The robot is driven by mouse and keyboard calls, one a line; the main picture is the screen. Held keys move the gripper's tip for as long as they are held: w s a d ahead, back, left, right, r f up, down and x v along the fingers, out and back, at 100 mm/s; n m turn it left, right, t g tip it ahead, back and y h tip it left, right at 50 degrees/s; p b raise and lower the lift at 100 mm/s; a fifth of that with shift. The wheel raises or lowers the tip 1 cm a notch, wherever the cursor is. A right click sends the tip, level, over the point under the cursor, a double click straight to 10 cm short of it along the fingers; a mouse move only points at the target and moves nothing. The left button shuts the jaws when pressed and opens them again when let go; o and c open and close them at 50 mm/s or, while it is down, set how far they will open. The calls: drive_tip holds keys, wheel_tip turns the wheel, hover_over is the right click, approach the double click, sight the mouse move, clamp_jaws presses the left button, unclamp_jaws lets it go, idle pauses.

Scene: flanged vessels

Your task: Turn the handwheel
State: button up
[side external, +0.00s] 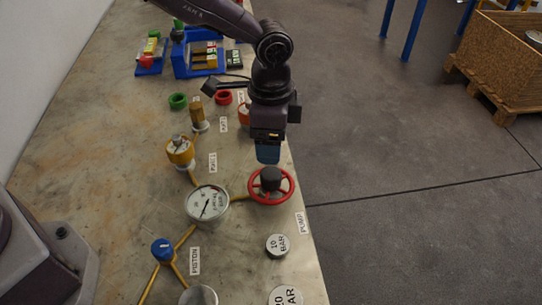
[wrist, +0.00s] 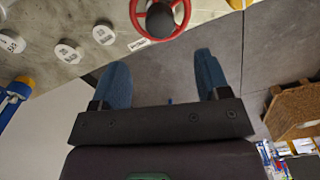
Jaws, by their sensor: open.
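The red handwheel (side external: 258,194) with a dark round hub (side external: 271,178) sits near the right edge of the bench. In the wrist view the red handwheel (wrist: 135,18) shows at the top, beyond the fingertips. My gripper (side external: 268,158) hangs just above and behind the wheel in the side view, apart from it. In the wrist view my gripper (wrist: 160,72) has its two blue fingers spread wide with nothing between them. Whether the fingers line up with the rim is hard to tell.
A white pressure gauge (side external: 207,204) stands left of the wheel, joined by a yellow pipe. The bench edge lies just right of the wheel, with open floor beyond.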

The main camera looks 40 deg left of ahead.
drive_tip(key=shift+r, duration=1.45)
drive_tip(key=s+a+r+n+t, duration=0.2)
drive_tip(key=s+a+r+n, duration=0.4)
drive_tip(key=s+a+r, duration=0.2)
drive_tip(key=s+a+r+n+t, duration=0.3)
drive_tip(key=s+a+r+n, duration=0.3)
drive_tip(key=s+a+r, duration=0.3)
drive_tip(key=s+a, duration=0.4)
drive_tip(key=s, duration=0.2)
drive_tip(key=shift+a+r+t, duration=0.25)
drive_tip(key=shift+a+t, duration=0.05)
